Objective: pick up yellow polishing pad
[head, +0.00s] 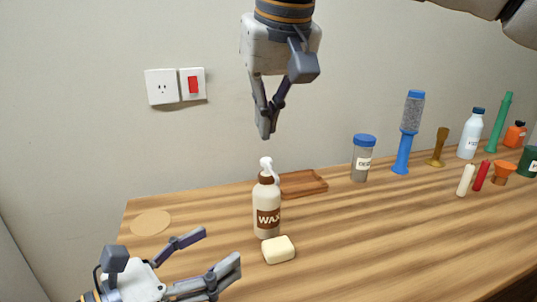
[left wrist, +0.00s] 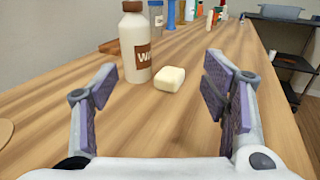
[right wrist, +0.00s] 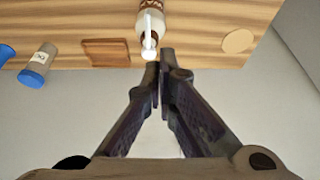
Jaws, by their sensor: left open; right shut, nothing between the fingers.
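The pale yellow polishing pad (head: 278,249) is a small rounded block lying on the wooden table, just in front of the wax bottle. In the left wrist view the pad (left wrist: 170,79) lies ahead, between and beyond the fingertips. My left gripper (head: 222,252) is open and empty, low over the table to the left of the pad, not touching it. It also shows in the left wrist view (left wrist: 160,90). My right gripper (head: 265,136) is shut and empty, pointing down high above the wax bottle. In the right wrist view its fingertips (right wrist: 160,57) meet below the bottle's pump.
The wax pump bottle (head: 267,208) stands right behind the pad. A wooden tray (head: 301,184) and a blue-lidded jar (head: 363,158) stand behind it. A flat tan disc (head: 151,223) lies at left. Several bottles and tools fill the right back. The table right of the pad is clear.

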